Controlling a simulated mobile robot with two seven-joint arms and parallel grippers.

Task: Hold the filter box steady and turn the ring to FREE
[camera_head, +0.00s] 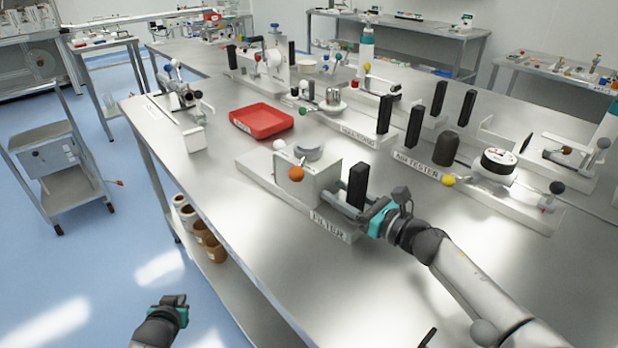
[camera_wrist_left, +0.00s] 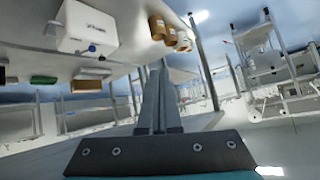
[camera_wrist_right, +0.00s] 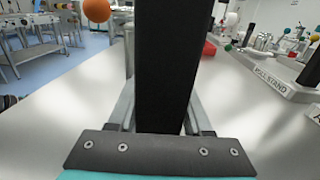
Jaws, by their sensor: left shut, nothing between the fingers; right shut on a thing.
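The filter box (camera_head: 322,180) is a pale block on a base plate labelled FILTER, standing on the steel table. A round grey ring (camera_head: 308,151) sits on its top. An orange ball (camera_head: 296,173) shows at the box's front and a white ball near its top corner. A black upright post (camera_head: 357,186) stands at the plate's right end. My right gripper (camera_head: 352,206) is shut on this post, which fills the middle of the right wrist view (camera_wrist_right: 165,65). My left gripper (camera_head: 173,300) is shut and empty, low beyond the table's left edge. Any FREE mark is too small to read.
A red tray (camera_head: 262,122) lies behind the filter box. Other fixtures, including one labelled for a tester (camera_head: 420,165), stand right and behind. Brown jars (camera_head: 208,242) stand on the shelf under the table. The tabletop in front of the filter plate is clear.

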